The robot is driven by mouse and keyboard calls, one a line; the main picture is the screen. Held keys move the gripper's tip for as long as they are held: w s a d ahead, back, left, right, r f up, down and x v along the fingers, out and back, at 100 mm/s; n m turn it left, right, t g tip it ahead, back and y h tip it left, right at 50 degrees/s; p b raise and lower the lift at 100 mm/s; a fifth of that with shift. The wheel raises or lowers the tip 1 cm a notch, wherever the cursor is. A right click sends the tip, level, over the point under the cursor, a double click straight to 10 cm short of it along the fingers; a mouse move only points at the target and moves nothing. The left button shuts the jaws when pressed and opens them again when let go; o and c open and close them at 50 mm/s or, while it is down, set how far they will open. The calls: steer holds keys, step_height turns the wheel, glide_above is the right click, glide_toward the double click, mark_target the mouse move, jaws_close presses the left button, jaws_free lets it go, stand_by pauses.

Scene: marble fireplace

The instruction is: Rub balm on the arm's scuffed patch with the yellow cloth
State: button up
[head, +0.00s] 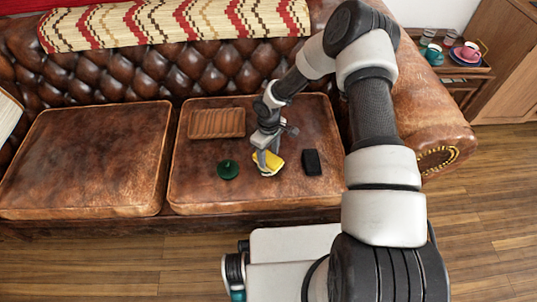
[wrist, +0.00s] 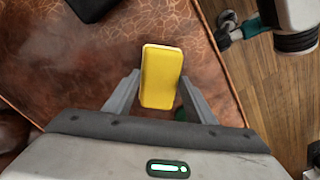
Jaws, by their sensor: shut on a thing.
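The yellow cloth (head: 270,160) looks like a folded pad and is pinched between the fingers of my gripper (head: 265,166), over the front of the right seat cushion (head: 190,185). In the wrist view the cloth (wrist: 161,70) stands between both fingers of my gripper (wrist: 160,85). I cannot tell whether it touches the cushion. A dark green round object (head: 228,169), perhaps the balm tin, sits left of the gripper. The sofa's right arm (head: 432,110) lies beyond my arm, partly hidden by it.
A brown ribbed wooden item (head: 217,123) lies behind the green object. A black block (head: 311,162) lies right of the gripper. A side table (head: 468,66) with cups stands past the sofa arm. The left cushion (head: 90,160) is clear.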

steer(key=shift+r+p, duration=1.7)
steer(key=shift+r, duration=1.45)
steer(key=shift+w+d+r, duration=0.15)
steer(key=shift+r, duration=0.2)
steer(key=w+d+r+m, duration=0.1)
steer(key=d+r+m, duration=0.25)
steer(key=r, duration=0.55)
step_height(320, 180, up, 24)
steer(key=m+p, duration=0.3)
steer(key=m, duration=0.3)
glide_above(269, 157)
steer(key=s+d, duration=0.6)
steer(key=d, duration=0.4)
step_height(269, 157, up, 8)
steer(key=s+p, duration=0.1)
steer(key=p, duration=1.6)
steer(key=shift+s+r, duration=0.2)
steer(key=shift+s, duration=0.15)
